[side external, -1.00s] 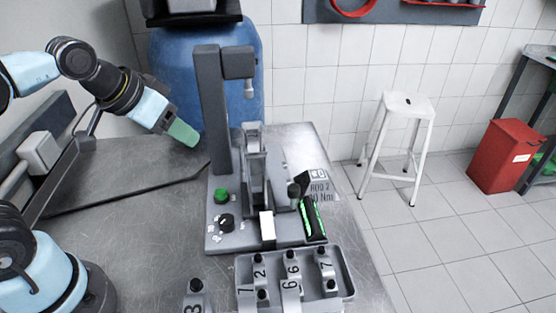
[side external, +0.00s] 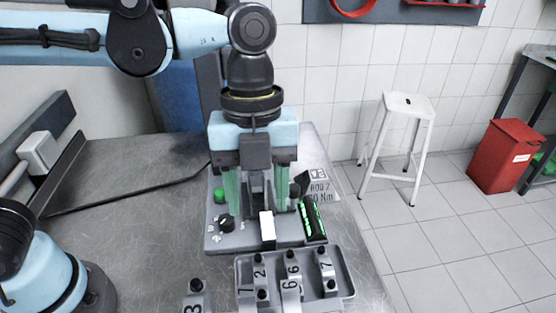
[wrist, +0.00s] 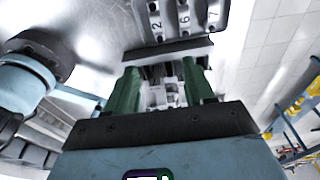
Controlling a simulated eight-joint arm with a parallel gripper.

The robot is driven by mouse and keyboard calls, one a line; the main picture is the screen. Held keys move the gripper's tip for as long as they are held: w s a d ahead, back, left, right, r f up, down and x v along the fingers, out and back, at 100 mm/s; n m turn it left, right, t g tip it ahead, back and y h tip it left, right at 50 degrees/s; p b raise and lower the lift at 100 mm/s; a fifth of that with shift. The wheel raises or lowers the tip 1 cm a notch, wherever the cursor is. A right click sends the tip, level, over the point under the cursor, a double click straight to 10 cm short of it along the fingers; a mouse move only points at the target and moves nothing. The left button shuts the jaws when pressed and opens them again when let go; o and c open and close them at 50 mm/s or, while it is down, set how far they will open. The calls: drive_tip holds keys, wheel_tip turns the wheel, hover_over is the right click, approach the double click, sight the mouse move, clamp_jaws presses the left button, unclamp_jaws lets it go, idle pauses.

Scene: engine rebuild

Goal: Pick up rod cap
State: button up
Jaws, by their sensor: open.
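My gripper (side external: 257,206) points down in front of the upright test fixture, its two green fingers spread apart with the fixture's middle part between them in the picture. In the wrist view my gripper (wrist: 161,88) also shows open, with grey fixture parts (wrist: 160,97) between and beyond the fingers. Whether anything touches the fingers is unclear. A part marked 3 (side external: 195,297) stands left of the tray, cut by the frame edge.
The fixture base (side external: 214,240) carries a green button, a black knob and a white block (side external: 267,226). A black-and-green handled item (side external: 314,220) and a label card (side external: 319,188) lie at its right. The metal table (side external: 130,225) is clear at left.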

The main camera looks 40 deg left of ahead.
approach(260, 274)
drive_tip(key=shift+s+d+f, duration=0.15)
drive_tip(key=shift+s+f, duration=0.05)
drive_tip(key=shift+f, duration=1.5)
drive_tip(key=shift+s+d+f, duration=0.15)
drive_tip(key=shift+s+f, duration=0.05)
drive_tip(key=shift+f, duration=1.45)
drive_tip(key=shift+s+d+f, duration=0.15)
drive_tip(key=shift+s+f, duration=0.05)
drive_tip(key=shift+f, duration=1.5)
clamp_jaws()
drive_tip(key=shift+r, duration=0.15)
